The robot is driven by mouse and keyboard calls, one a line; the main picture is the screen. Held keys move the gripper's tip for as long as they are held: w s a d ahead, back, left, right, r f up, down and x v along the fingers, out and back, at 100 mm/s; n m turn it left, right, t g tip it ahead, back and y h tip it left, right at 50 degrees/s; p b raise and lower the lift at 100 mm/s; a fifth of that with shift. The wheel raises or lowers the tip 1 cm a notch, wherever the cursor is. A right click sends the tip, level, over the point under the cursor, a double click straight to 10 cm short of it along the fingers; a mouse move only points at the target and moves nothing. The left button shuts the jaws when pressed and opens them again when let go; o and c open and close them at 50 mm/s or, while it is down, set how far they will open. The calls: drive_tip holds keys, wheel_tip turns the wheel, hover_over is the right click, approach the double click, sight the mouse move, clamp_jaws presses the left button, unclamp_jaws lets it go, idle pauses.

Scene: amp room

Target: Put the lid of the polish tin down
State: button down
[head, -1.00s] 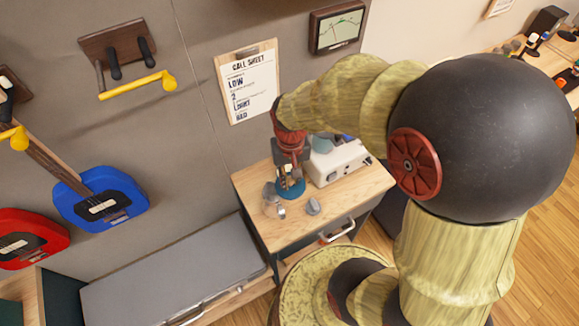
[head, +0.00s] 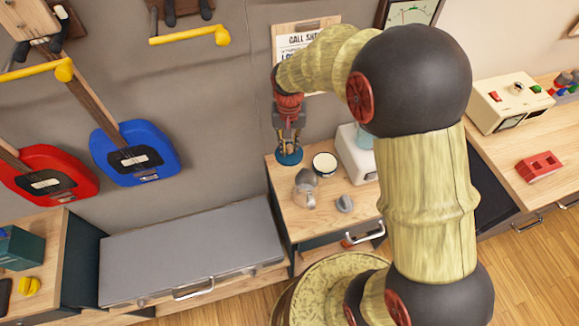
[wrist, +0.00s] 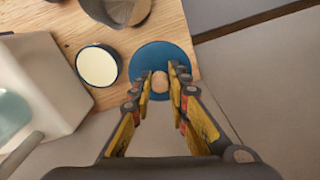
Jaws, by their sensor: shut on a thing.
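The lid of the polish tin is a blue disc (head: 290,158) with a pale knob (wrist: 160,82). My gripper (head: 289,146) is shut on that knob, with the lid below its fingertips. The lid (wrist: 158,58) is over the back left corner of the wooden cabinet top; I cannot tell whether it touches the wood. The open polish tin (head: 325,163), with a cream filling and dark rim, stands to the right of the lid, apart from it. The tin also shows in the wrist view (wrist: 97,66).
A metal moka pot (head: 305,189) and a small grey object (head: 344,204) stand in front on the cabinet top (head: 325,220). A white appliance (head: 355,155) is at the right. The wall is close behind, and a grey case (head: 190,255) lies lower at the left.

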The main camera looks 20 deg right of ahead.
wheel_tip(320, 180, down, 9)
drive_tip(key=shift+r+b, duration=0.1)
drive_tip(key=shift+b, duration=1)
drive_tip(key=shift+f, duration=0.2)
drive_tip(key=c, duration=1.7)
unclamp_jaws()
